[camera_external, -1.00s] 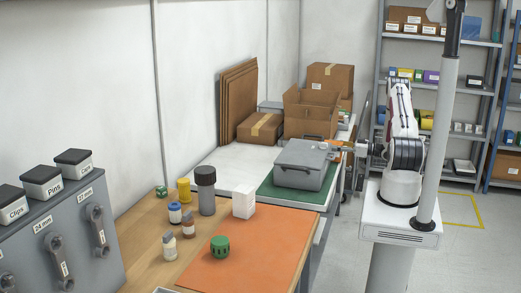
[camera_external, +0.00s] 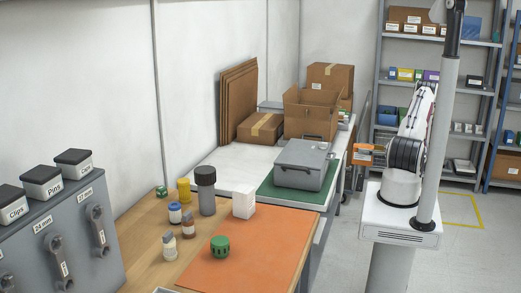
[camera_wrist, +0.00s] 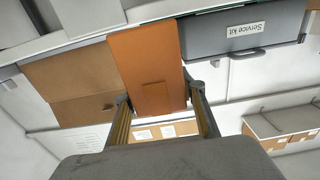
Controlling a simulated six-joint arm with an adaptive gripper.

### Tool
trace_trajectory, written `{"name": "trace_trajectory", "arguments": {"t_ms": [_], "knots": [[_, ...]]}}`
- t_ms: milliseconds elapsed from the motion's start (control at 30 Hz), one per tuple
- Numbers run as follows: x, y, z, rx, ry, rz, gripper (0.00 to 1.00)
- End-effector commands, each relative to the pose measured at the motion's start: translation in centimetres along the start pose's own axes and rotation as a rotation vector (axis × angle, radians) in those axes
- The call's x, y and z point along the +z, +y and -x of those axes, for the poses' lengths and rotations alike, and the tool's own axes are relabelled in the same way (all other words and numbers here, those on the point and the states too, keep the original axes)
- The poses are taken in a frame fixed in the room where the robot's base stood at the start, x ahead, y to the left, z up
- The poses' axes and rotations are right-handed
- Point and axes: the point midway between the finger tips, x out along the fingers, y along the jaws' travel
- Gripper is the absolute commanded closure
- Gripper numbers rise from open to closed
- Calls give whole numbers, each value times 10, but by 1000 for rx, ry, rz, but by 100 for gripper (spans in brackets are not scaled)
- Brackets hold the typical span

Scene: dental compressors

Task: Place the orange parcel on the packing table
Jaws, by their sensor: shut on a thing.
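The orange parcel (camera_wrist: 147,62) is a flat, upright-looking box in the middle of the wrist view. My gripper (camera_wrist: 158,100) is shut on it, with one finger along each side of its near end. In the external view my gripper (camera_external: 368,155) is to the right of the white-topped table (camera_external: 232,158), apart from it, and the orange parcel (camera_external: 364,148) shows there as a small orange patch. The white-topped table carries cardboard boxes, a grey case and a green mat. Which table is the packing table is not labelled.
The grey case (camera_external: 304,165), labelled "Service kit" in the wrist view (camera_wrist: 235,35), sits on the green mat (camera_external: 290,197). An open carton (camera_external: 309,118) and a taped box (camera_external: 260,128) stand behind. The white top is bare at left. A wooden bench (camera_external: 150,250) holds bottles and an orange mat (camera_external: 260,250).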

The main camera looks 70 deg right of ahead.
Motion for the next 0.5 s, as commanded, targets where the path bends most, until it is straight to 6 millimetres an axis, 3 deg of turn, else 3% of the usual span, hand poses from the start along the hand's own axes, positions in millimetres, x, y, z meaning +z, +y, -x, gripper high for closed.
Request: {"name": "trace_trajectory", "arguments": {"t_ms": [200,500], "knots": [[0,0,11,1,0,0,91],[0,0,12,0,0,0,91]]}}
